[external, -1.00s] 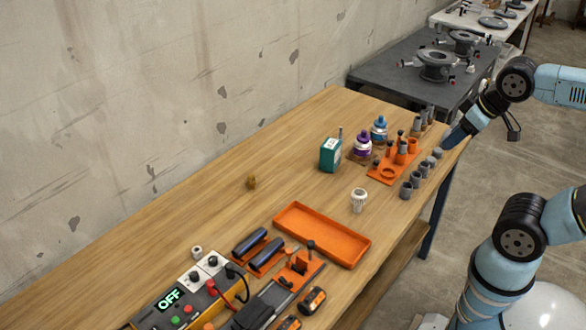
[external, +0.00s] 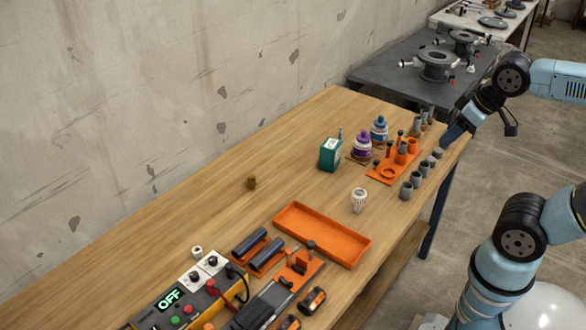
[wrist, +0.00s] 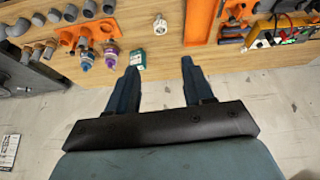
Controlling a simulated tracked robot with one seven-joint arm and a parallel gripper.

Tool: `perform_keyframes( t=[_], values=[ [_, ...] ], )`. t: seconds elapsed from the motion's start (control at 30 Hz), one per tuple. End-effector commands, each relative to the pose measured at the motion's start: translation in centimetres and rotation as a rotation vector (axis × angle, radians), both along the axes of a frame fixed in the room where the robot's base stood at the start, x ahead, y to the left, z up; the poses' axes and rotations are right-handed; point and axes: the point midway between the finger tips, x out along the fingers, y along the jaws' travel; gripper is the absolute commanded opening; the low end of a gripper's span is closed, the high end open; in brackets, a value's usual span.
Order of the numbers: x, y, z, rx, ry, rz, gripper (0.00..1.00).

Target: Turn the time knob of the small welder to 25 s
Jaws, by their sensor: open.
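The small welder (external: 205,310) is at the near left of the wooden bench, partly cut off by the bottom edge. It has a green display reading OFF, red and green buttons, and two dark knobs on white plates, one knob (external: 194,276) and another knob (external: 212,261). I cannot tell which is the time knob or read their scales. In the wrist view the welder (wrist: 293,32) is small at the right edge. My gripper (wrist: 160,70) is open and empty. In the external view it (external: 447,143) is at the bench's far right end, well away from the welder.
An orange tray (external: 339,253) lies mid-bench, with a white cup-like fitting (external: 359,199) behind it. Purple (external: 362,145) and blue bottles (external: 379,130), a green box (external: 330,156), and an orange rack with grey fittings stand near my gripper. The bench by the wall is mostly clear.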

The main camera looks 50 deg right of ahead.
Motion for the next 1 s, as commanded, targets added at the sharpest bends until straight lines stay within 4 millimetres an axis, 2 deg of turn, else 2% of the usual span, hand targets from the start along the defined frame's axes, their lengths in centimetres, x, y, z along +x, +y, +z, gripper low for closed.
perform_keyframes(
  t=[0.3, 0.53, 0.77, 1.0],
  values=[
    [7.4, 3.1, 3.1, -0.114, 0.068, 0.289, 0.52],
    [13.4, 6.4, 4.3, -0.199, 0.113, 0.523, 0.52],
    [19.2, 10.7, 4.4, -0.275, 0.153, 0.761, 0.52],
    [25.0, 16.0, 3.1, -0.343, 0.189, 1.012, 0.52]
  ],
)
